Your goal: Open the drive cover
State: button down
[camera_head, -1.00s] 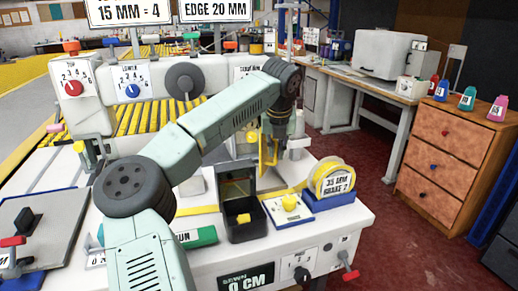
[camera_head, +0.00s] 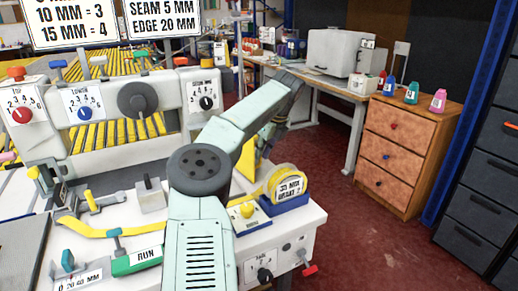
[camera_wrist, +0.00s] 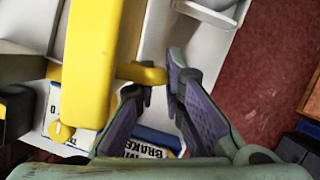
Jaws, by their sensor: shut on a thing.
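The drive cover, which I take to be the long yellow panel (camera_wrist: 92,65), fills the left middle of the wrist view. A short yellow handle (camera_wrist: 150,74) sticks out from its right side. My gripper (camera_wrist: 158,79) has its fingertips closed around the end of this handle. In the head view part of the yellow cover (camera_head: 246,162) shows upright just right of my forearm. My arm hides much of it there, and the fingertips cannot be made out. What lies behind the cover is hidden.
A tape roll (camera_head: 288,184) in a blue holder and a yellow button box (camera_head: 247,216) sit close to my arm. A green RUN block (camera_head: 137,259) lies on the machine bed. A wooden drawer cabinet (camera_head: 400,160) stands right; red floor (camera_head: 345,235) between is clear.

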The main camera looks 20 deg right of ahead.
jog(key=shift+w+a+r, duration=0.2)
jog(key=shift+w+r, duration=0.05)
jog(key=shift+w, duration=0.25)
jog(key=c, duration=1.7)
grip_release()
jog(key=v, duration=1.2)
jog(key=shift+s+d+f, duration=0.2)
jog(key=shift+s+d, duration=0.15)
jog(key=shift+d, duration=0.05)
